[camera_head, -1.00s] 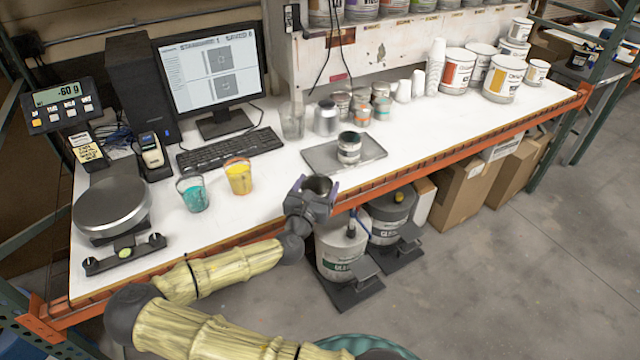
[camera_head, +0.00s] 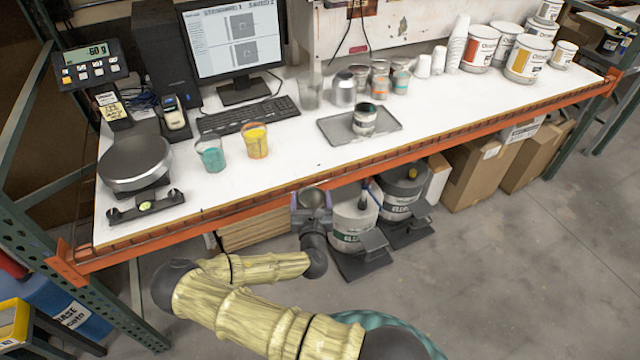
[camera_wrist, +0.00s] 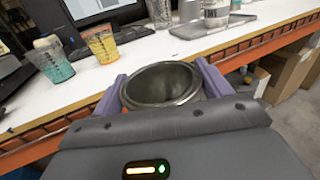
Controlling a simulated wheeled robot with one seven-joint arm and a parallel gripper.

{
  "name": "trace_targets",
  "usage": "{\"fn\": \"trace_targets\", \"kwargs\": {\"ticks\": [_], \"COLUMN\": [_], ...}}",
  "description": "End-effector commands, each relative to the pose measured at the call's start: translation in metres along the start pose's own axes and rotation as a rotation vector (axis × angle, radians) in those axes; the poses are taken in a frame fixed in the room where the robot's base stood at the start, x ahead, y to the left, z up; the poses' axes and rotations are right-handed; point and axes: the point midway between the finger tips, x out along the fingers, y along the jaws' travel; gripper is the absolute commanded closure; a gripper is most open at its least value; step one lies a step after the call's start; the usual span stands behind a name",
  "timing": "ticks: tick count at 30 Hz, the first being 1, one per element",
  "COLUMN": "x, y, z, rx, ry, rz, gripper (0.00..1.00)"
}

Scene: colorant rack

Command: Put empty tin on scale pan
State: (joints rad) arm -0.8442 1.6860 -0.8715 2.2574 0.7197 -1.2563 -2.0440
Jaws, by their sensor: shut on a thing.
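My gripper (camera_head: 312,208) is shut on the empty tin (camera_wrist: 162,86), an open grey metal can. In the wrist view the tin stands between the two purple fingers, its mouth facing up and its inside bare. In the head view the tin (camera_head: 312,198) is held in front of the bench's orange front edge. The scale pan (camera_head: 135,160) is a round grey metal disc at the bench's left end, well to the left of my gripper. Nothing lies on the pan. The scale display (camera_head: 84,51) reads -60 g.
A teal cup (camera_head: 211,154) and a yellow cup (camera_head: 256,141) stand between the pan and my gripper's side. A bar with a bubble level (camera_head: 146,206) lies in front of the pan. A grey tray (camera_head: 385,121) holds a small can (camera_head: 364,120). Lidded buckets (camera_head: 352,220) stand below the bench.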

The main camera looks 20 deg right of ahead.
Motion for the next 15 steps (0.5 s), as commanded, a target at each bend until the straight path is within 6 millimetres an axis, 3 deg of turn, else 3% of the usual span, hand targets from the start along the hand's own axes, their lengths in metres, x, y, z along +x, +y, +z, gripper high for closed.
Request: {"fn": "trace_targets", "kwargs": {"ticks": [9,15], "x": [-0.063,-0.086], "y": [0.041,0.053], "z": [-0.076,-0.090], "rx": [0.008,0.014], "ry": [0.001,-0.011], "rz": [0.280,0.358], "gripper": [0.46,0.46]}}
